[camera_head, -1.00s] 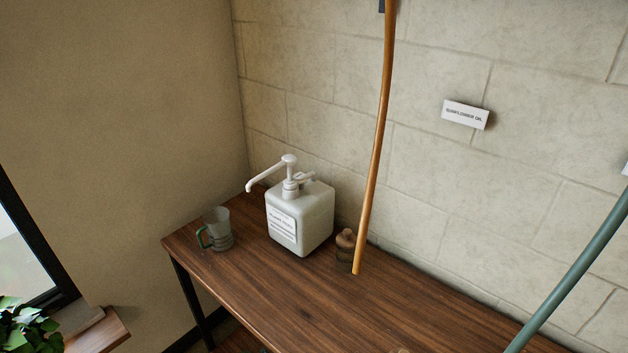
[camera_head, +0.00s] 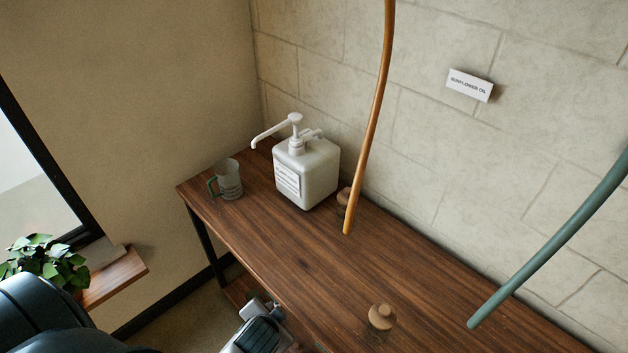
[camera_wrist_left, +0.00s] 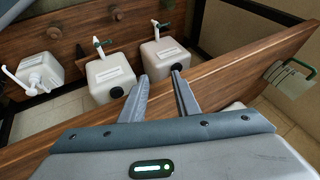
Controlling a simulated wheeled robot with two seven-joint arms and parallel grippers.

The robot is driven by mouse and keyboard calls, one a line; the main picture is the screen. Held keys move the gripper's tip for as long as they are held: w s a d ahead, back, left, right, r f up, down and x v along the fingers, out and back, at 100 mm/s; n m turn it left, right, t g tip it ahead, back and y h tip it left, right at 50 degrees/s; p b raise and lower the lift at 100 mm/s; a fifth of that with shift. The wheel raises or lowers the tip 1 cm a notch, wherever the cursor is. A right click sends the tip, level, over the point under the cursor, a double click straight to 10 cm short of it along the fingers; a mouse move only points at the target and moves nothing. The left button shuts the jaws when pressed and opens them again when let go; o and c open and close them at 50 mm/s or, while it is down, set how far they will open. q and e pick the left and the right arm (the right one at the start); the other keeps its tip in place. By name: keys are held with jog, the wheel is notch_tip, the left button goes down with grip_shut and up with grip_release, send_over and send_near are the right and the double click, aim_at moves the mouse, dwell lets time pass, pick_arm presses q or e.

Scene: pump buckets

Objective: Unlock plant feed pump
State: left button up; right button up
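A white square pump bucket (camera_head: 308,172) stands upright on the wooden table near the wall corner. Its white pump head (camera_head: 295,120) has a long spout pointing left. Its front label is too small to read. The left wrist view shows several white pump buckets behind a wooden board: one with a white pump (camera_wrist_left: 42,72) at left, and others with green-tipped pumps, one in the middle (camera_wrist_left: 112,75) and one further right (camera_wrist_left: 162,55). My left gripper (camera_wrist_left: 160,75) is open and empty, its fingers apart in front of these buckets.
A grey mug (camera_head: 229,180) with a green handle stands left of the bucket. An orange hose (camera_head: 377,110) and a green hose (camera_head: 560,235) hang over the table. A round wooden knob (camera_head: 381,317) is near the front. A leafy plant (camera_head: 45,262) sits at left.

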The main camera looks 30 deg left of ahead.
pick_arm(q)
jog(key=w+a+r, duration=0.1)
jog(key=w+r, duration=0.1)
jog(key=w+r+m+t+y, duration=0.1)
jog(key=w+r, duration=0.1)
jog(key=w, duration=0.1)
jog(key=w+a+r+t, duration=0.1)
jog(key=w+r, duration=0.1)
jog(key=shift+w+a+r+m+y, duration=0.3)
jog(key=shift+w+a+r+y, duration=0.05)
jog(key=shift+w+r+y, duration=0.05)
jog(key=w+a+r+m+t+y+p, duration=0.1)
jog(key=w+r+m+t, duration=0.6)
jog(key=w+r, duration=0.9)
jog(key=shift+w+r+m+t+y, duration=0.15)
jog(key=shift+w+m+t+y, duration=0.25)
jog(key=shift+w+t+y, duration=0.4)
jog(key=shift+w, duration=0.25)
jog(key=p, duration=0.4)
send_near(309, 140)
jog(key=shift+g, duration=0.3)
jog(key=x, duration=0.6)
jog(key=shift+w+a+r, duration=0.1)
jog(key=shift+w+r, duration=0.15)
jog(key=shift+w, duration=0.05)
jog(key=shift+x, duration=0.75)
